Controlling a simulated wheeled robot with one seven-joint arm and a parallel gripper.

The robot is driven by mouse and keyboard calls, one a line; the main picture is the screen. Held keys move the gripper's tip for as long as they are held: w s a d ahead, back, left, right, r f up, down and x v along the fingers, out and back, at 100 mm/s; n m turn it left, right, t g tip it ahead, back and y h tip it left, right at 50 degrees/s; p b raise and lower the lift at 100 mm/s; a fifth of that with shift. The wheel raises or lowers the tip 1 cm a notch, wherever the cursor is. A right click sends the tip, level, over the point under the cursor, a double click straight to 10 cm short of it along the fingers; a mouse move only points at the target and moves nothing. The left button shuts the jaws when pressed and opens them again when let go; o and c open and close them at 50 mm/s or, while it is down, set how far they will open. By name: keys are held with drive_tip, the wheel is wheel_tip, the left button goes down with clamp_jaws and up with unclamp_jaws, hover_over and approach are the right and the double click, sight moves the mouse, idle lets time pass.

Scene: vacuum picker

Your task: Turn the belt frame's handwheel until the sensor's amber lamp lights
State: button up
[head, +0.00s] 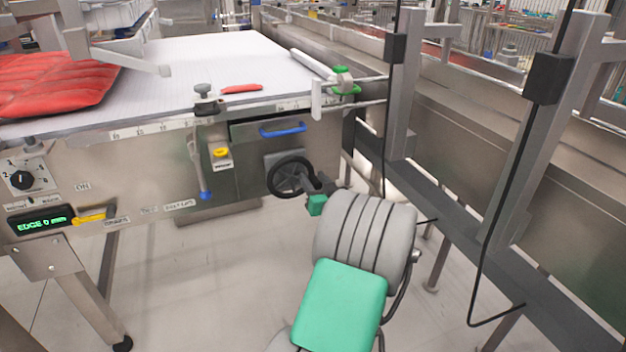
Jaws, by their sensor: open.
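The black spoked handwheel (291,177) is on the front of the belt frame (130,178), below the blue handle. My gripper (312,184) reaches in from the lower right, its dark fingers at the wheel's right rim. It is open; whether a finger touches the rim or reaches around it I cannot tell. Part of the rim's right side is hidden behind the fingers. A green and grey fitting (343,80) sits at the belt's right edge and may be the sensor. I see no lit amber lamp on it. A display (41,222) on the left reads "EDGE 0" in green.
The white belt (215,60) carries a red quilted item (50,85) and a small red piece (242,89). A blue-tipped lever (200,170) and a yellow knob (220,153) are left of the wheel. Metal posts (550,130) and hanging cables stand at right. Floor below is clear.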

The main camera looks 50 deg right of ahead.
drive_tip(key=shift+w+d, duration=0.25)
drive_tip(key=shift+w, duration=0.25)
drive_tip(key=shift+s, duration=0.1)
clamp_jaws()
idle(0.9)
drive_tip(key=shift+s+d, duration=0.1)
drive_tip(key=shift+d, duration=0.05)
